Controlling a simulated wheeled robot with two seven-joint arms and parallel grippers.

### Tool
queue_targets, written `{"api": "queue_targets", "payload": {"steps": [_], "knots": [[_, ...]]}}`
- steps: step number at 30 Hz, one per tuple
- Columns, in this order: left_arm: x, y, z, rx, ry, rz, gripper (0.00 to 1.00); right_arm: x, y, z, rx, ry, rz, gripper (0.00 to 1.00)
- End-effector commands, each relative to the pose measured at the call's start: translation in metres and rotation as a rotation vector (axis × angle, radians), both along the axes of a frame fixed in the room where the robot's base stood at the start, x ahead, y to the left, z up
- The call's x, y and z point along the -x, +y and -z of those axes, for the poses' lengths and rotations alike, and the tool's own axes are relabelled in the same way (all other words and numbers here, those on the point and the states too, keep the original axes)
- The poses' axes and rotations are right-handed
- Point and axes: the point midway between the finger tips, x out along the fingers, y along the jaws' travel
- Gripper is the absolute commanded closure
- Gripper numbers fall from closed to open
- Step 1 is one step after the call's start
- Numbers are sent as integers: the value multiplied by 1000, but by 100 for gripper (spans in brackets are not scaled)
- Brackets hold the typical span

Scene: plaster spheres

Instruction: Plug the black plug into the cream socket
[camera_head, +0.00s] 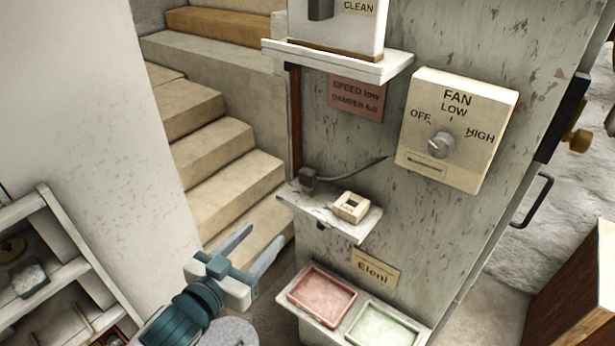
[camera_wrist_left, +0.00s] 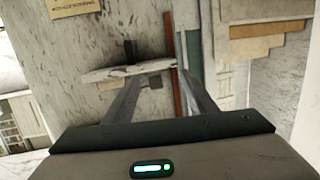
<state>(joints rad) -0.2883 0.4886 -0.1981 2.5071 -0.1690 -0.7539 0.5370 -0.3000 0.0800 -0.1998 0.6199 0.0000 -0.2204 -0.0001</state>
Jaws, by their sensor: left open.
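The black plug (camera_head: 309,181) sits at the left end of a small white shelf (camera_head: 330,219), with its dark cable running right along the wall. The cream socket (camera_head: 351,207), a square block with a dark opening, sits to its right on the same shelf. My left gripper (camera_head: 264,238) is open and empty, lower left of the shelf and apart from it. My right gripper is not in view.
Below the shelf are a red tray (camera_head: 322,293) and a green tray (camera_head: 382,327). A fan control box (camera_head: 456,130) is on the wall above right, and another ledge (camera_head: 340,62) is above. A brown post (camera_head: 295,120) rises behind the plug. Stairs (camera_head: 215,150) lie behind left.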

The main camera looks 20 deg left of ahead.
Motion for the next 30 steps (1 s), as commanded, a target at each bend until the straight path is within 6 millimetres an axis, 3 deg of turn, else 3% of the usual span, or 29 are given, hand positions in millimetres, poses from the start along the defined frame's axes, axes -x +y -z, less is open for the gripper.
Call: {"api": "queue_targets", "payload": {"steps": [3,7,20,30], "knots": [[-7,-8,-33,25,-105,56,48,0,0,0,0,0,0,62],[-9,-12,-48,41,-150,83,48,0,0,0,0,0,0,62],[-11,-13,-47,42,-152,85,48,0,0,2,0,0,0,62],[-32,-18,-45,41,-156,85,48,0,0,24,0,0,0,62]]}}
